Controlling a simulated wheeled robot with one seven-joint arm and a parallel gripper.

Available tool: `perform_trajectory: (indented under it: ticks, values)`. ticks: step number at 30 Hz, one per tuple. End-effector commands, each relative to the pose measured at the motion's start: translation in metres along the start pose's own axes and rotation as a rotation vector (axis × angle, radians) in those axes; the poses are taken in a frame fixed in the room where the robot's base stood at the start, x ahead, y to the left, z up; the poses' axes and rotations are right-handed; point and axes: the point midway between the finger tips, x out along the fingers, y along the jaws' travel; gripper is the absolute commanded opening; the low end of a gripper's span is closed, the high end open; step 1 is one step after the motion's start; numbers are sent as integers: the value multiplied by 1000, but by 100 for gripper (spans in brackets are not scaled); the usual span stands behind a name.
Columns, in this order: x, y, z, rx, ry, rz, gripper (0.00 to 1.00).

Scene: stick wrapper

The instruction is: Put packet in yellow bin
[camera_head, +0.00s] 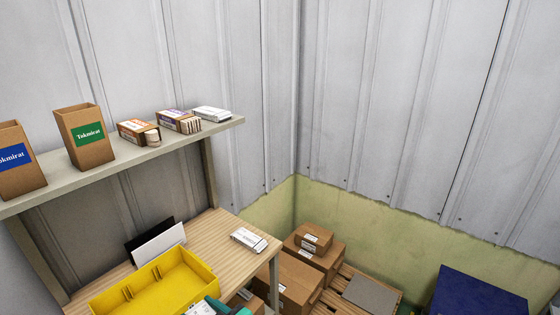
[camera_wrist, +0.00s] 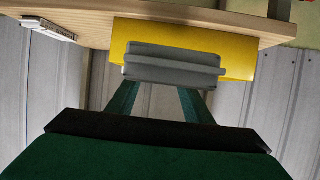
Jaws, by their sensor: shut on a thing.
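The yellow bin (camera_head: 172,296) sits on the wooden table at lower left in the head view. Part of its wall also shows behind the gripper in the wrist view (camera_wrist: 240,58). My gripper (camera_wrist: 160,92) is shut on a packet (camera_wrist: 172,66), which looks grey and is seen edge-on in the wrist view. In the head view, the white held packet (camera_head: 200,309) and part of my green gripper (camera_head: 232,309) show at the bottom edge, by the bin's near right side. The fingertips are partly hidden. Whether the packet touches the bin cannot be told.
Another white packet (camera_head: 249,239) lies on the table (camera_head: 213,230) right of the bin. A black-and-white panel (camera_head: 157,243) stands behind the bin. The shelf (camera_head: 100,168) above holds cartons and small boxes. Brown boxes (camera_head: 288,277) stand right of the table.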

Motion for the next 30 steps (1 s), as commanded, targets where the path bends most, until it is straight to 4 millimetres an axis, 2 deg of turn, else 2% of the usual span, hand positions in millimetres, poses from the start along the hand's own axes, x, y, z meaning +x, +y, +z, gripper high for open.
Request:
perform_trajectory:
  ticks: [7, 11, 24, 27, 30]
  values:
    - [-1, 12, 48, 40, -5, 88, 24]
    - [-3, 28, 93, 81, -8, 179, 24]
    - [-10, 93, 283, 239, -10, 574, 24]
    - [-11, 106, 321, 272, -8, 654, 24]
    - [-12, 116, 348, 296, -4, 715, 24]
